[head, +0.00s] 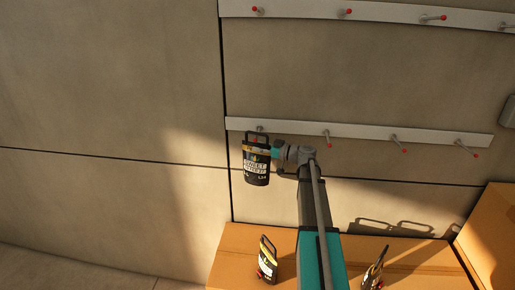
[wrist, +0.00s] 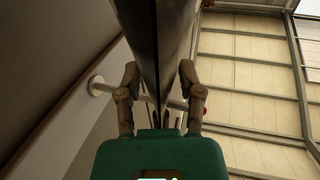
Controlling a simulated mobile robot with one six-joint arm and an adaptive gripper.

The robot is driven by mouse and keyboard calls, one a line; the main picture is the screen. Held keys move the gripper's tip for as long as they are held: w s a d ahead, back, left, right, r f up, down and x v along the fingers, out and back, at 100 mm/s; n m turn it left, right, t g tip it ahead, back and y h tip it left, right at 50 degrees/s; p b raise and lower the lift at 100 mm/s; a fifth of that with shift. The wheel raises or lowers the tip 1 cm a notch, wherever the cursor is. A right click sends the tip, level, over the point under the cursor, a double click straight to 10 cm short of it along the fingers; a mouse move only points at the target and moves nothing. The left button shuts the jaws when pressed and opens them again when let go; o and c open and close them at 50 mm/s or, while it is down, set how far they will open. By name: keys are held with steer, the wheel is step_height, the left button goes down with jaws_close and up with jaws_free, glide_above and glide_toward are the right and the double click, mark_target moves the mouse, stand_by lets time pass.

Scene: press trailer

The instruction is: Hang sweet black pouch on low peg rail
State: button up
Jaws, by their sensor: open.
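The sweet black pouch (head: 256,170), dark with a pale lettered label and a handle loop on top, is upright at the left end of the low peg rail (head: 360,131). Its handle overlaps the leftmost peg there; whether the peg passes through the loop cannot be made out. My gripper (head: 273,153) is at the pouch's right side. In the wrist view, my gripper (wrist: 158,76) is open, its two fingers on either side of the dark pouch (wrist: 155,40). A peg (wrist: 148,99) with a red tip crosses behind the fingers.
A high peg rail (head: 385,14) runs along the wall above. Two more dark pouches stand below on a tan surface: one at left (head: 267,262), one at right (head: 374,270). The other low pegs (head: 395,140) look bare. The wall at left is clear.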

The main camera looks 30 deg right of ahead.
steer(key=v, duration=1.2)
stand_by(0.3)
steer(key=shift+a, duration=0.1)
stand_by(0.5)
steer(key=s+a+f+m+g+h+b, duration=0.15)
steer(key=a+f+g, duration=0.35)
steer(key=a, duration=0.6)
steer(key=s+a+f+m+g+h, duration=0.15)
steer(key=a+f+g, duration=0.25)
steer(key=a+f, duration=0.55)
steer(key=s+a+f+m+g+h+b, duration=0.1)
steer(key=s+a+f+m+g+h, duration=0.1)
steer(key=s+a, duration=0.4)
steer(key=s+a+f+m+g+h, duration=0.2)
steer(key=s+a+f+h, duration=0.3)
steer(key=s, duration=0.3)
steer(key=shift+a+m+g+h+b, duration=0.35)
steer(key=shift+a+m+h, duration=0.25)
steer(key=shift+a+h, duration=0.25)
steer(key=shift+s+d+f, duration=0.1)
steer(key=shift+d+f, duration=0.05)
